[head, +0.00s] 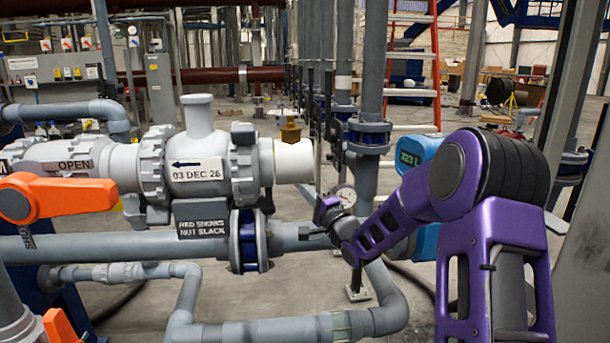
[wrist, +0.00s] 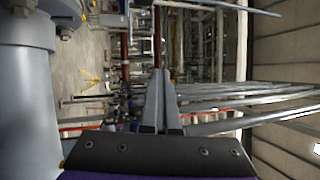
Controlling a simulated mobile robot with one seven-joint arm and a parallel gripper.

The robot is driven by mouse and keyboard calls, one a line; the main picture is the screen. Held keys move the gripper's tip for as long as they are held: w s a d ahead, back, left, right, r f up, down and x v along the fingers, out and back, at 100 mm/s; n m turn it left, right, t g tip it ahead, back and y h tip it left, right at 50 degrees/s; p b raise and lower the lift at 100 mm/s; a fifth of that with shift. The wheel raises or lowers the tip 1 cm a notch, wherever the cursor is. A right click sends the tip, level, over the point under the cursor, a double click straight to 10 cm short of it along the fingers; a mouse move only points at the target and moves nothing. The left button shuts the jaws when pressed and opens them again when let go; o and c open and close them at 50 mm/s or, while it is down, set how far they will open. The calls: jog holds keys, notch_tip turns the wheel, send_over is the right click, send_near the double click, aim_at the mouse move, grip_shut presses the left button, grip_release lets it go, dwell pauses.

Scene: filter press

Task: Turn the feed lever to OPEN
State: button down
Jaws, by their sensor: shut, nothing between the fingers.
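A large orange lever (head: 70,196) is at the left in the head view, its handle lying level and pointing right, just below an OPEN label (head: 74,165) on the grey pipe. A second label (head: 26,238), partly cut off and reading like SHUT, runs vertically below its hub. A second orange handle (head: 62,330) shows in part at the bottom left. No label naming the feed shows. My gripper (head: 306,234) is far right of the large lever, apart from it. In the wrist view its fingers (wrist: 160,100) are together and empty; no lever shows there.
The grey valve body (head: 195,165) and a lower horizontal pipe (head: 170,243) lie between my gripper and the lever. A blue container (head: 418,150) stands behind my arm.

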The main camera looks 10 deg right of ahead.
jog(key=w+d, duration=0.1)
jog(key=w, duration=0.7)
jog(key=shift+w+d, duration=0.35)
dwell(0.4)
jog(key=shift+c, duration=2)
grip_release()
jog(key=shift+d, duration=0.1)
jog(key=v, duration=0.9)
jog(key=shift+b, duration=0.4)
